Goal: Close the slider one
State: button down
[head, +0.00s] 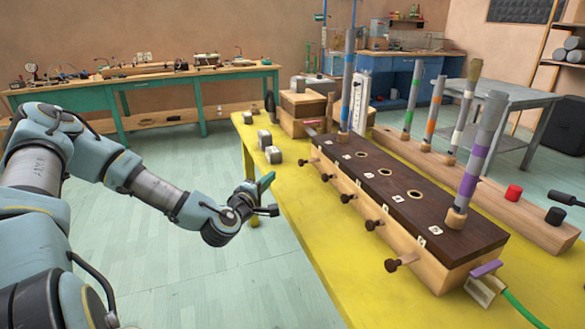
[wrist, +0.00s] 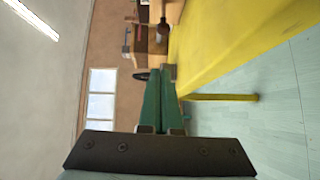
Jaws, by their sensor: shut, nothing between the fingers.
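A long wooden box with a dark top (head: 385,178) stands on the yellow table. Several brown slider knobs stick out of its left side, from the near one (head: 391,265) past the middle one (head: 347,198) to the far one (head: 303,161). Small white labels lie on the top, too small to read, so I cannot tell which knob is slider one. My gripper (head: 268,183) is left of the box, apart from the knobs, off the table's left edge. The wrist view shows its green fingers (wrist: 160,80) shut and empty, with the yellow table edge to their right.
A tube with purple bands (head: 480,150) and a tall grey tube (head: 347,75) stand upright in the box. More banded tubes stand in a wooden rail (head: 500,200) behind. Small grey blocks (head: 273,154) lie near the yellow table's (head: 345,275) left edge. Open floor lies around my arm.

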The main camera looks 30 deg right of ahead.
aim_at(307, 161)
jog(key=p+x, duration=0.1)
jog(key=x, duration=0.6)
jog(key=shift+d, duration=0.15)
jog(key=shift+s+d+p, duration=0.1)
jog(key=shift+d+p, duration=0.5)
jog(key=shift+d, duration=0.65)
jog(key=shift+d+f, duration=0.2)
jog(key=shift+d, duration=0.55)
jog(key=d, duration=0.1)
jog(key=d+b, duration=0.1)
jog(key=d, duration=0.1)
jog(key=shift+s+d+f, duration=0.1)
jog(key=shift+s+d, duration=0.05)
jog(key=shift+s, duration=0.15)
jog(key=shift+d+r, duration=0.15)
jog(key=shift+r, duration=0.05)
